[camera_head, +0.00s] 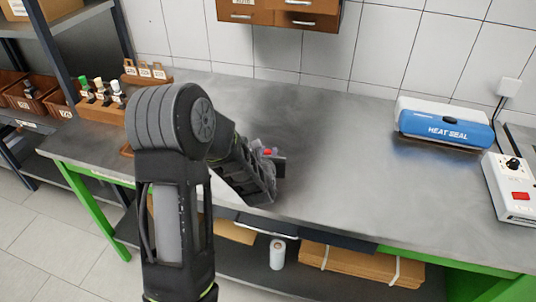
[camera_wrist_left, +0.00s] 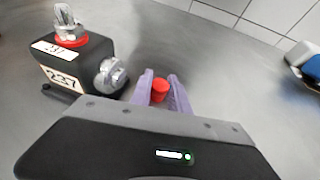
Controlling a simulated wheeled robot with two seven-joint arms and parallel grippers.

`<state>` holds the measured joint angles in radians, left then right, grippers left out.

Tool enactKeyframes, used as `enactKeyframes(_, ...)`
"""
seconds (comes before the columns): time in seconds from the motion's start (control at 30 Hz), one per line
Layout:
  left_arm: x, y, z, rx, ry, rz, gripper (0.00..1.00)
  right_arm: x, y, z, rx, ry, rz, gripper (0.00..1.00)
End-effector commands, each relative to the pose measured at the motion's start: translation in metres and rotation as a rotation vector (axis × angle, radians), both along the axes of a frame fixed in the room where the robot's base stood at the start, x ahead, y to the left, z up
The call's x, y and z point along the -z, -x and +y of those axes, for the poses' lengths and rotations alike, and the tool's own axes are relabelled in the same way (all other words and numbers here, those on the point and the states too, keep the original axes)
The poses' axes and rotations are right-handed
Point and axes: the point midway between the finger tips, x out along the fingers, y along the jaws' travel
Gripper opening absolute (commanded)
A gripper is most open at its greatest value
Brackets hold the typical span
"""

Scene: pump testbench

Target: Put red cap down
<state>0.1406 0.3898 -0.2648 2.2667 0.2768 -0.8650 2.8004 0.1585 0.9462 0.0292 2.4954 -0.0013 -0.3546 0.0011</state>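The red cap (camera_wrist_left: 160,88) is small and sits between the two purple fingers of my left gripper (camera_wrist_left: 162,90) in the left wrist view. The fingers look closed on it from both sides. In the head view my left gripper (camera_head: 272,158) is over the middle of the grey workbench, and a bit of red shows at its tip. A black pump block (camera_wrist_left: 78,58) labelled 237, with a red ring and metal fittings, stands left of the fingers in the left wrist view, apart from the cap. My arm mostly hides it in the head view. My right gripper is not in view.
The bench (camera_head: 345,165) is clear right of my gripper. A blue and white heat sealer (camera_head: 445,125) and a control box with a red switch (camera_head: 513,190) stand at the right. A wooden rack (camera_head: 100,108) with capped bottles is at the left. Brown drawers (camera_head: 290,14) hang above.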

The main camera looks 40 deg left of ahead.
Motion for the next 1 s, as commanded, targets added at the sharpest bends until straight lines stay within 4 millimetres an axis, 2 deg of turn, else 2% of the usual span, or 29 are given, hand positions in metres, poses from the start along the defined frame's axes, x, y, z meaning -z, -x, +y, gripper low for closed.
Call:
enactKeyframes(0.13, 0.0, 0.0, 0.0, 0.0, 0.0, 0.0, 0.0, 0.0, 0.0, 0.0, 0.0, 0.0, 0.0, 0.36)
enactKeyframes(0.63, -0.004, 0.0, 0.0, 0.0, -0.001, -0.002, 0.0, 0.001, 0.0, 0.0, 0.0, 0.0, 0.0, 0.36)
enactKeyframes(0.77, -0.018, -0.001, 0.0, -0.001, 0.0, -0.004, 0.0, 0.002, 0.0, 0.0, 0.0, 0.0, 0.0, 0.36)
enactKeyframes(1.0, -0.065, -0.001, 0.0, -0.002, 0.0, -0.008, 0.0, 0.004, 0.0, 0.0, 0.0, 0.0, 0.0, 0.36)
